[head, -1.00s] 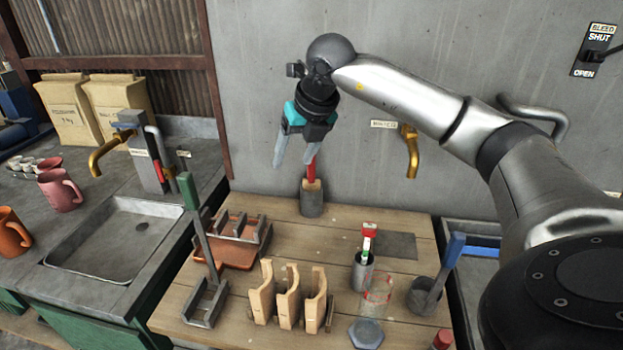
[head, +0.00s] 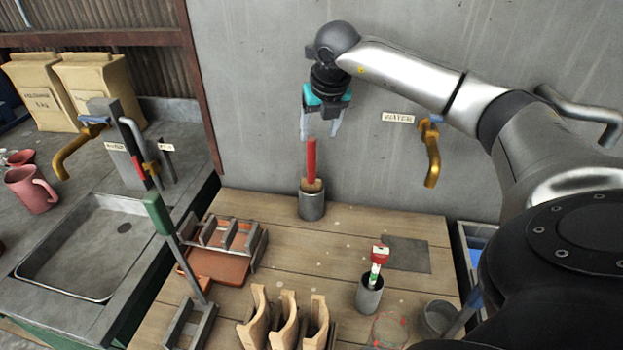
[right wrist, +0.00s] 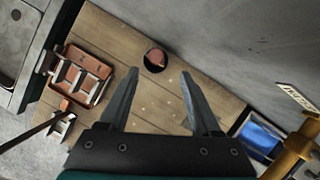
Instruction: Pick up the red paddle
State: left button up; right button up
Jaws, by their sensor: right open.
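The red paddle (head: 311,160) stands upright in a grey cylindrical holder (head: 312,207) at the back of the wooden table, near the wall. In the right wrist view the paddle (right wrist: 155,58) is seen from above, just beyond the fingertips. My right gripper (head: 319,136) is open and empty, pointing down. Its fingertips are around the height of the paddle's top in the head view, with the paddle between them in the picture. It also shows in the right wrist view (right wrist: 160,72). I cannot tell whether a finger touches the paddle. My left gripper is not in view.
A small cup (head: 369,295) with a red-topped stick stands front right of the holder. A reddish tray with a grey rack (head: 228,236) and a green-handled lever (head: 158,213) lie left. Wooden holders (head: 285,325) stand in front. A brass tap (head: 432,160) juts from the wall at right.

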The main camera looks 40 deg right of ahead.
aim_at(312, 151)
jog(key=shift+a+x, duration=0.15)
jog(key=shift+x, duration=2.05)
jog(key=shift+a+x, duration=0.15)
jog(key=shift+x, duration=2.05)
jog(key=shift+w+r, duration=0.1)
jog(key=shift+w, duration=0.1)
grip_shut()
